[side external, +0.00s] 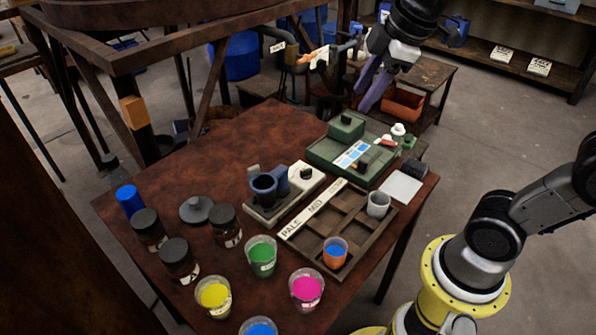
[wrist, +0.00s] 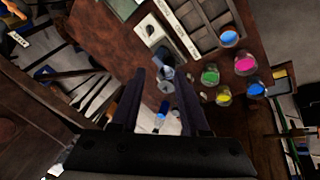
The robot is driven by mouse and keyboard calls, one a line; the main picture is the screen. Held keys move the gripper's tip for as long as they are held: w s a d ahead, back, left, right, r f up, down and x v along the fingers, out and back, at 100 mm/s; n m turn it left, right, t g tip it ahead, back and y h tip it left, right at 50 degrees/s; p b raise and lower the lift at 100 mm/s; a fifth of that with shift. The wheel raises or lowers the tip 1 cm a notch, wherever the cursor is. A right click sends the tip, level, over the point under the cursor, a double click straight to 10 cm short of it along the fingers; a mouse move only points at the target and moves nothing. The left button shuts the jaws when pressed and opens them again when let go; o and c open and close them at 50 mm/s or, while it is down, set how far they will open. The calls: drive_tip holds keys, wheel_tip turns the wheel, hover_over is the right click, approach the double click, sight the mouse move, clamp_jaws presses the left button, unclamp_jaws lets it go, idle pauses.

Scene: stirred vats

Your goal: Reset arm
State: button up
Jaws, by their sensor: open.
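My gripper (side external: 362,98) is raised above the far side of the table (side external: 225,155) in the side view, with its purple-grey fingers pointing down. In the wrist view my gripper (wrist: 160,80) has its two fingers apart with nothing held between them. The table top lies well below and beyond the fingertips there. No object touches the fingers in either view.
A sorting tray (side external: 285,235) marked PALE and MID holds a cup of blue (side external: 335,252) and a grey cup (side external: 378,204). Green (side external: 262,255), yellow (side external: 214,297) and pink (side external: 306,289) cups and dark jars (side external: 178,262) stand nearby. A green device (side external: 322,150) sits behind. The table's left rear is clear.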

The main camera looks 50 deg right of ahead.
drive_tip(key=s+f+m+t, duration=0.1)
drive_tip(key=s+f+m, duration=0.5)
drive_tip(key=s+m, duration=0.3)
drive_tip(key=s, duration=0.2)
drive_tip(key=shift+s+a+f, duration=0.15)
drive_tip(key=shift+s+a, duration=0.2)
drive_tip(key=shift+a, duration=0.05)
